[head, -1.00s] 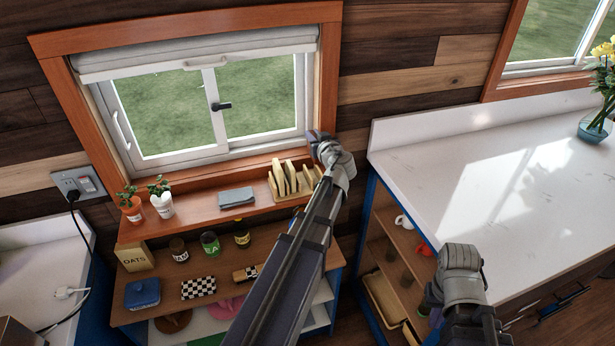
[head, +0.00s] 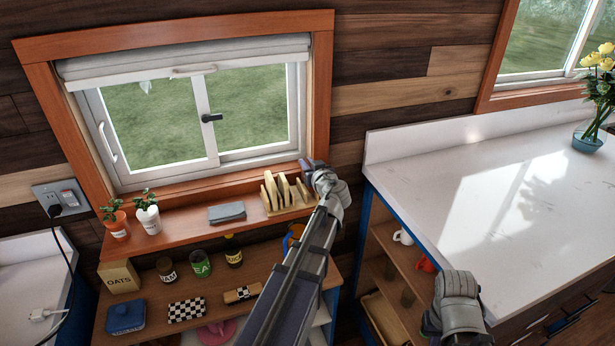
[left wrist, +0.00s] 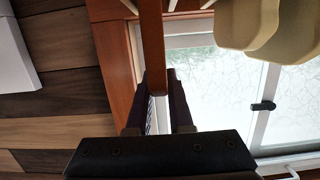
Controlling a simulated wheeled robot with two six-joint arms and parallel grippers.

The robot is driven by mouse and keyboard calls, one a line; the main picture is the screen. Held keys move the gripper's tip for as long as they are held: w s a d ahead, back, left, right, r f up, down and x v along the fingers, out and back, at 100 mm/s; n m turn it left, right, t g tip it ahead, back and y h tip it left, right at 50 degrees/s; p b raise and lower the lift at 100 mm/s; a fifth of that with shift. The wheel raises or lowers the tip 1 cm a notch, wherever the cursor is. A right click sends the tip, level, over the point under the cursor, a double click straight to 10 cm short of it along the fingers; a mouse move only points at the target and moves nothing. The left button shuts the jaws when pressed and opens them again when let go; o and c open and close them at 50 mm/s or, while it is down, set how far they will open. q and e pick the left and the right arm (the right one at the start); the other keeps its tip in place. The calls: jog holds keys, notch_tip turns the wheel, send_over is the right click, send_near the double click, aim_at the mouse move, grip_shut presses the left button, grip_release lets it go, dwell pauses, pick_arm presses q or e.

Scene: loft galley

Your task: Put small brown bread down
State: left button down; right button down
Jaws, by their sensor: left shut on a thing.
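My left gripper (head: 313,168) is at the right end of the window sill, beside the slotted rack (head: 290,209). In the left wrist view its two dark fingers (left wrist: 158,98) are shut on a thin reddish-brown slab (left wrist: 152,45), seen edge-on, which I take for the small brown bread. In the head view I cannot make this slab out behind the gripper. Pale slabs (head: 270,191) stand upright in the rack; they also show in the left wrist view (left wrist: 245,25), apart from my fingers. My right arm's end (head: 458,303) is by the white counter; its fingers are not clear.
The sill (head: 180,224) also holds two potted plants (head: 147,212) and a grey folded cloth (head: 227,212). Below are an oats box (head: 119,277), jars (head: 201,264) and a blue box (head: 125,316). The white counter (head: 440,160) at right is mostly clear.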

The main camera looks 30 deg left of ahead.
pick_arm(q)
jog(key=shift+f+b, duration=1.4)
jog(key=shift+f, duration=0.3)
jog(key=shift+f, duration=0.2)
jog(key=c, duration=0.8)
grip_release()
jog(key=shift+r, duration=0.15)
jog(key=shift+s+d+r, duration=0.1)
jog(key=shift+r, duration=0.1)
jog(key=p+v, duration=0.2)
jog(key=v, duration=0.9)
jog(key=shift+s+d, duration=0.2)
jog(key=shift+s, duration=0.05)
